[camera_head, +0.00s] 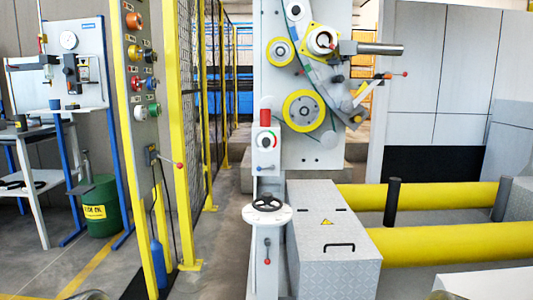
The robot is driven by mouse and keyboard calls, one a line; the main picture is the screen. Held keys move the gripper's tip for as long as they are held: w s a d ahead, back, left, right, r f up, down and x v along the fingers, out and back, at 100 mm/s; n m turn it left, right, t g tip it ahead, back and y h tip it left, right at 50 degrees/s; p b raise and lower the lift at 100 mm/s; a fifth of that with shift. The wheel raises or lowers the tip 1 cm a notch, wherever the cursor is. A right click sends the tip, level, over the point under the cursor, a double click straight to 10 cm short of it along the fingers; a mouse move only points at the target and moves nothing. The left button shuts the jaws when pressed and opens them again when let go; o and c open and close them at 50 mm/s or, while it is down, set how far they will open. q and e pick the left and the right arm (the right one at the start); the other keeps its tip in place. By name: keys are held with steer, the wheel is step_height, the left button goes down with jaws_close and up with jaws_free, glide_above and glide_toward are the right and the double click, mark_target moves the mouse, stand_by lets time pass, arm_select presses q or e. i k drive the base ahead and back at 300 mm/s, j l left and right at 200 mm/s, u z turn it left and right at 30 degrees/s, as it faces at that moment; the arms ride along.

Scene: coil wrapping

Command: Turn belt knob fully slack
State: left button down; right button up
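A dial knob (266,140) with a red and green arc around it sits on a grey control box in the middle of the head view, below a red cylinder (265,116). I take it to be the belt knob, but its label and exact setting are too small to read. A black handwheel (267,203) lies on a round white plate below it. The belt (312,80) runs over yellow-rimmed wheels on the grey machine behind. Neither gripper shows; only small rounded grey pieces, perhaps of my arms, appear at the bottom edge.
A button panel (140,70) on a yellow post stands at the left, with a lever (178,164). A grey metal box (330,232) stands right of the handwheel, before yellow rollers (450,243). A green drum (103,208) stands far left. Floor between panel and machine is clear.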

mark_target(265, 141)
steer(key=i+l, duration=0.15)
steer(key=l, duration=0.2)
steer(key=i+l, duration=0.15)
steer(key=l, duration=0.15)
steer(key=i+l, duration=0.15)
steer(key=l, duration=0.2)
steer(key=i+l, duration=0.15)
steer(key=l, duration=0.2)
steer(key=z, duration=0.05)
